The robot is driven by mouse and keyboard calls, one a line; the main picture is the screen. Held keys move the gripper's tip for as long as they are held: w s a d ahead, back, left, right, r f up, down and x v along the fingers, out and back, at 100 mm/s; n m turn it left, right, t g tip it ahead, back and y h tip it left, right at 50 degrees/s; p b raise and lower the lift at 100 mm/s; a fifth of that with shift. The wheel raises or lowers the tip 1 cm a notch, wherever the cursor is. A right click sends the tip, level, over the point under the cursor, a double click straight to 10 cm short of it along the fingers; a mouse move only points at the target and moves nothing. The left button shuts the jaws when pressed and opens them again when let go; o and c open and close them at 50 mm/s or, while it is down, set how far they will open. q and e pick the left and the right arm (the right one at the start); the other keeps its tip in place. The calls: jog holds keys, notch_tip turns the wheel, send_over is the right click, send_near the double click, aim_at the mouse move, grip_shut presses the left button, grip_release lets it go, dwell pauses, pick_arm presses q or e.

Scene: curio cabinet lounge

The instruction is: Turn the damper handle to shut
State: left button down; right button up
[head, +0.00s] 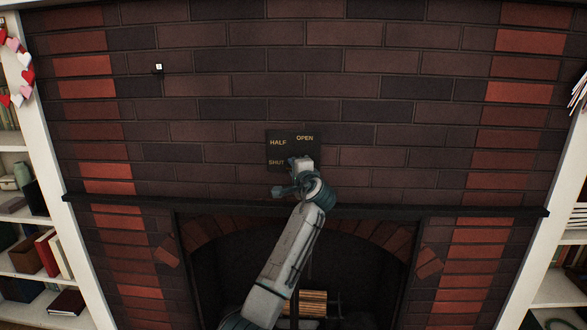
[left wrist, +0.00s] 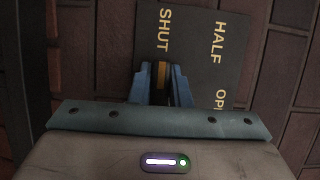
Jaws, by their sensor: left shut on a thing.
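A dark damper plate (head: 288,151) with the labels HALF, OPEN and SHUT is on the brick chimney breast; its lower right is hidden by my left arm. In the left wrist view the plate (left wrist: 196,67) appears turned on its side. My left gripper (head: 287,190) is in front of the plate's lower part. In the left wrist view its fingers are closed around a brass-coloured handle (left wrist: 161,72), with the word SHUT just beyond the handle's end. The handle lies level with that word. My right gripper is not in view.
A dark mantel shelf (head: 420,208) runs below the plate, above an arched fireplace with logs (head: 315,302). White bookshelves (head: 50,217) stand on both sides. A small light-coloured fitting (head: 158,67) is on the wall at upper left. The wall around the plate is clear.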

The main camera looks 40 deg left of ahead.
pick_arm(q)
jog(key=shift+f, duration=0.15)
jog(key=c, duration=1.4)
grip_release()
jog(key=shift+o, duration=0.2)
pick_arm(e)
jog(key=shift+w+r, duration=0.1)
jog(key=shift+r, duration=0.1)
